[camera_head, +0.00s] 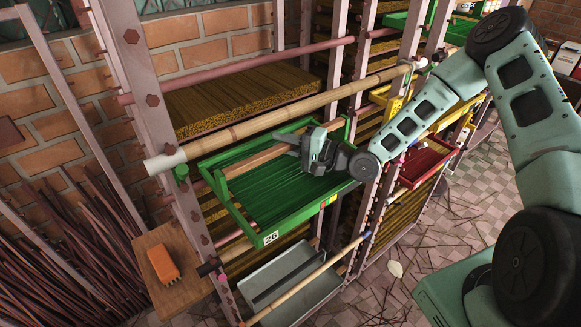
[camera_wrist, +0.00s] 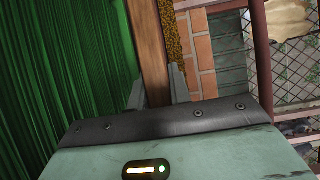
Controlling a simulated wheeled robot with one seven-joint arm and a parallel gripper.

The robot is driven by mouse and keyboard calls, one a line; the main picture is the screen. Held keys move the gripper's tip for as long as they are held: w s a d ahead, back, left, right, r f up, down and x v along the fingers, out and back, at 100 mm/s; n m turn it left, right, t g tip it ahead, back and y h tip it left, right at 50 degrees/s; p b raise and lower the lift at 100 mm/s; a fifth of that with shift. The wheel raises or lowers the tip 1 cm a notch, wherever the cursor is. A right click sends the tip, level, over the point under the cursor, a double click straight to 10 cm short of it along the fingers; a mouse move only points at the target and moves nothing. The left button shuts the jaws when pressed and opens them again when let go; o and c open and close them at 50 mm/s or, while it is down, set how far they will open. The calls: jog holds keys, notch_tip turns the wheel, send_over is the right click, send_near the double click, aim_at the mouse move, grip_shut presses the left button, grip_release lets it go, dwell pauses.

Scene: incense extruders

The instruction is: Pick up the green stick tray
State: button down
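The green stick tray (camera_head: 234,219) is a green frame full of thin green sticks, with a "26" label on its front. It rests in the rack, and a wooden bar (camera_head: 250,160) spans it. My gripper (camera_head: 287,145) is at this bar, over the tray. In the wrist view, the bar (camera_wrist: 149,45) runs between my two fingers, one on each side and both close to it. I cannot tell whether they press on it. Green sticks (camera_wrist: 60,70) fill the left of that view. The fingertips' depth is hidden.
A bamboo pole (camera_head: 255,123) crosses close behind the tray, and rack posts (camera_head: 150,90) stand beside it. A grey tray (camera_head: 290,283) sits below. An orange object (camera_head: 163,263) lies on a wooden board at left. Yellow and red trays are at right. Open tiled floor is at lower right.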

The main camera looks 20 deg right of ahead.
aim_at(284, 164)
jog(key=shift+r, duration=0.2)
jog(key=shift+r+b, duration=0.45)
jog(key=shift+r, duration=0.1)
jog(key=s+d+r+p, duration=0.1)
jog(key=s, duration=0.3)
jog(key=s+d+r+p, duration=0.1)
jog(key=s+d, duration=0.1)
jog(key=s, duration=0.3)
jog(key=s+d+p, duration=0.1)
jog(key=s, duration=0.4)
jog(key=shift+s+d+r, duration=0.25)
jog(key=shift+d+r, duration=0.15)
jog(key=s, duration=0.1)
jog(key=p, duration=0.1)
jog(key=s+p, duration=0.1)
jog(key=shift+s+d+f, duration=0.35)
jog(key=shift+d, duration=0.05)
